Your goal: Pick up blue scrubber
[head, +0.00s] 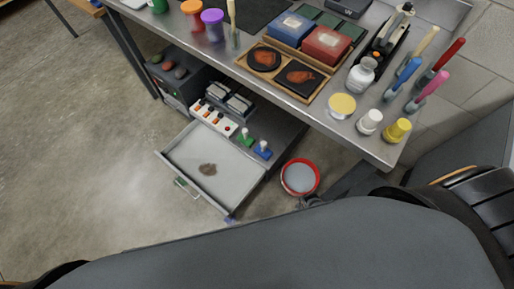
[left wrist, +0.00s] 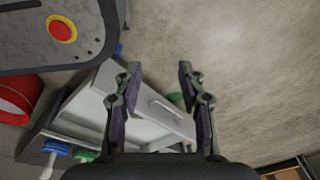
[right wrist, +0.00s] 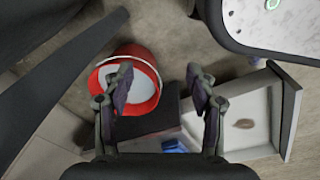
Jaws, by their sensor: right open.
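The blue scrubber (head: 263,151), a blue block with a pale upright handle, stands on the low shelf beside the open drawer. A green scrubber (head: 245,138) of the same shape stands just left of it. In the left wrist view the blue scrubber (left wrist: 55,148) is at the lower left. In the right wrist view its blue part (right wrist: 175,145) shows between my fingers, partly hidden. My right gripper (right wrist: 159,74) is open and empty above the area by the red bucket, apart from the scrubber. My left gripper (left wrist: 157,70) is open and empty, above the drawer side.
The open drawer (head: 182,151) holds a brown patch on its floor. A red bucket (head: 317,186) with pale contents stands right of the shelf. The crowded bench top (head: 300,97) overhangs the shelf. Floor at left is clear.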

